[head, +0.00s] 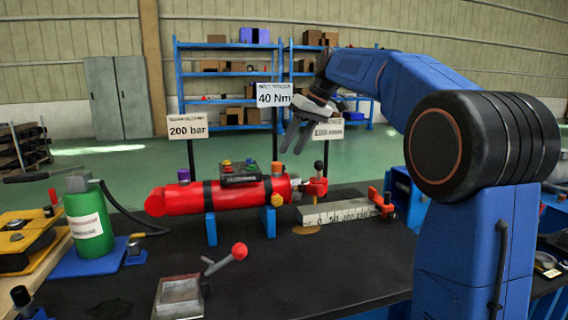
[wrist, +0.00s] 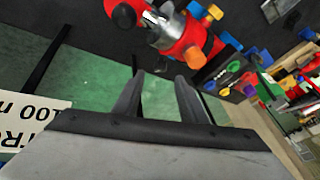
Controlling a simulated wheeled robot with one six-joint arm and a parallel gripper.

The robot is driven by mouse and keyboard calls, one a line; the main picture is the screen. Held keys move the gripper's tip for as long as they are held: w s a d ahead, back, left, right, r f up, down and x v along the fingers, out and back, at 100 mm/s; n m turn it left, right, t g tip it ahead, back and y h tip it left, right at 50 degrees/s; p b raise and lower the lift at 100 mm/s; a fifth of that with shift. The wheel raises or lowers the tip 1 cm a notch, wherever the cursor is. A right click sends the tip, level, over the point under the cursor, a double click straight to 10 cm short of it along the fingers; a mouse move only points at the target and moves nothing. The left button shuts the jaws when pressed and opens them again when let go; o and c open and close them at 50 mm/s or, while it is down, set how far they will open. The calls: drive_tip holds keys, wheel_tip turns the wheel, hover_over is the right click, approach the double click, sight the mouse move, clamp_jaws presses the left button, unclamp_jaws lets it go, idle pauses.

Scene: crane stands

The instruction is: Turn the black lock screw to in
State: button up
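The black lock screw (head: 318,165) is a small dark knob on top of the red clamp (head: 316,186) at the right end of the red cylinder (head: 222,197). In the wrist view a black knob (wrist: 124,16), apparently the same screw, shows at the top edge beside a red part. My gripper (head: 292,150) hangs above and behind the cylinder's right end, pointing down. In the wrist view its two dark fingers (wrist: 160,75) stand apart with nothing between them. The knob is beyond the fingertips, up and left, and apart from them. The screw's turned position cannot be told.
A steel scale block (head: 338,211) with a red clamp stands right of the cylinder. A red-balled lever (head: 239,251) stands in front. Sign posts, including the 40 Nm sign (head: 273,94), rise behind near my gripper. A green bottle (head: 88,222) stands left. The dark bench front is mostly clear.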

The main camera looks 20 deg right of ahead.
drive_tip(key=x, duration=0.6)
drive_tip(key=shift+w+a+f, duration=0.1)
drive_tip(key=shift+a+f, duration=0.05)
drive_tip(key=shift+f, duration=0.15)
clamp_jaws()
